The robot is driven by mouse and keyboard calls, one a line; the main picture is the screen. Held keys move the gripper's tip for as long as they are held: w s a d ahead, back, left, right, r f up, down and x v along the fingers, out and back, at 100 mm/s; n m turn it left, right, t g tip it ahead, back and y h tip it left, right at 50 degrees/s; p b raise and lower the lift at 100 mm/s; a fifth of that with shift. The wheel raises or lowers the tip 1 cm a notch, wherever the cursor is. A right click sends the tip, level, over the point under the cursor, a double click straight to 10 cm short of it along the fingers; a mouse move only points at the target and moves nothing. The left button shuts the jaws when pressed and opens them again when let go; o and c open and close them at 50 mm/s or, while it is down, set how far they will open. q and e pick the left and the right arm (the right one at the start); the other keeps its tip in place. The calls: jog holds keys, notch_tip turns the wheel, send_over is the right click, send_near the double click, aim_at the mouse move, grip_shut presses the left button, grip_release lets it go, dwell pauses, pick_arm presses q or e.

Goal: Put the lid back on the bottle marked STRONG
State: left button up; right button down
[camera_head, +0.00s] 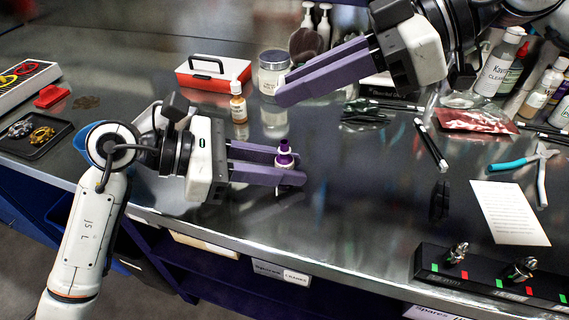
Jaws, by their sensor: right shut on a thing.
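A small bottle with a purple top and a white collar (286,152) stands upright near the bench's front edge. My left gripper (286,166) reaches it from the left. Its purple fingers are apart, one on each side of the bottle, and I cannot see firm contact. The fingers hide part of the bottle, and I cannot read its marking. My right gripper (283,94) is above the bench, up and close to straight above the bottle in the picture. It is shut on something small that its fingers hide. I cannot see a loose lid.
Several bottles (500,62) crowd the right back. A white card (509,212) and a black holder (490,278) lie at right.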

aim_at(281, 142)
jog(key=shift+d+f, duration=0.15)
jog(key=shift+f, duration=2.35)
jog(key=shift+f, duration=0.9)
jog(key=shift+f, duration=0.6)
jog(key=c, duration=1.7)
grip_release()
jog(key=shift+c, duration=0.2)
jog(key=shift+r, duration=0.1)
notch_tip(281, 142, up, 4)
jog(key=shift+r, duration=0.2)
